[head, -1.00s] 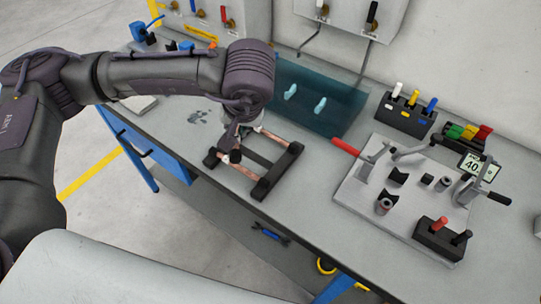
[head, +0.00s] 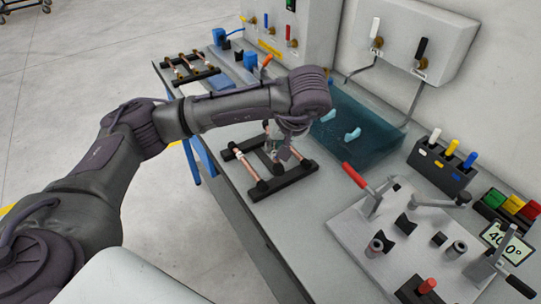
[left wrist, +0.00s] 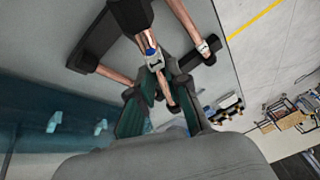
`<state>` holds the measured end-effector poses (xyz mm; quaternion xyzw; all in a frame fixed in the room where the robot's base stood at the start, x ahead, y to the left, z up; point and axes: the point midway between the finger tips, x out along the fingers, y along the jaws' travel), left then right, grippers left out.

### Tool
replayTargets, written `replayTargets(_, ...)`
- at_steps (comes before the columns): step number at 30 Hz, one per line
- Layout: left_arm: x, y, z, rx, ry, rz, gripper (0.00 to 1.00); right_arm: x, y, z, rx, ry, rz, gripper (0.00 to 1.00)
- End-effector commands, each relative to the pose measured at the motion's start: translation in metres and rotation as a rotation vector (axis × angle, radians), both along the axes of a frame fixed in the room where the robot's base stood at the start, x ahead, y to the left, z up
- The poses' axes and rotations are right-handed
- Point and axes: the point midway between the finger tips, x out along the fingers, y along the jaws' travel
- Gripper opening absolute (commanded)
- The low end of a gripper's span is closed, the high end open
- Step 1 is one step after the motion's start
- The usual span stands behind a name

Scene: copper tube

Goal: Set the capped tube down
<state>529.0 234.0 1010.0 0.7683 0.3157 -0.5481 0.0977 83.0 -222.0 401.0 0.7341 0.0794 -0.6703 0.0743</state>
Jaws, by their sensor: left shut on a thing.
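My left gripper (head: 277,152) points down over a black rack (head: 283,183) on the bench. In the left wrist view its two fingers (left wrist: 160,112) are shut on a copper tube (left wrist: 166,88). A pale fitting with a blue spot (left wrist: 152,56) sits near the held part; I cannot tell whether it is the cap. Other copper tube lengths lie across the rack, one with a white band (head: 241,156). The gripper hides part of the rack in the head view, and I cannot tell whether the held tube touches it. My right gripper is not in view.
A translucent teal tray (head: 365,140) is behind the rack. A grey fixture plate (head: 350,222) with a red-handled clamp (head: 355,175) is to the right. A black holder with coloured handles (head: 440,165) stands behind it. Another rack with copper tubes (head: 184,69) lies at the far left.

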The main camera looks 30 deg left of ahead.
Motion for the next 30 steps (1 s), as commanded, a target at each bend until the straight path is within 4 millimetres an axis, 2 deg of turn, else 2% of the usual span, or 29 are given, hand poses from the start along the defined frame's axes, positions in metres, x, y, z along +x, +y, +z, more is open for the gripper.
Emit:
replayTargets(1,0.004,0.008,-0.009,-0.001,0.006,0.005,0.00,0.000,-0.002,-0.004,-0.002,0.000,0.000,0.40)
replayTargets(6,0.016,0.022,-0.016,0.002,0.001,0.001,0.00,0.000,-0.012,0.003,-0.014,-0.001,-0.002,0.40)
replayTargets(8,0.017,0.023,-0.018,0.001,0.001,-0.001,0.00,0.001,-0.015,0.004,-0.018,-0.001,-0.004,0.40)
replayTargets(17,0.017,0.023,-0.055,0.001,0.002,-0.002,0.00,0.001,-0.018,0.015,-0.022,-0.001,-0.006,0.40)
replayTargets(29,0.017,0.023,-0.063,0.002,0.000,-0.003,0.00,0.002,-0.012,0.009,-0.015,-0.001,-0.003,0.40)
replayTargets(30,0.017,0.023,-0.061,0.001,0.000,-0.003,0.22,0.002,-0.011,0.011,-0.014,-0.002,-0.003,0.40)
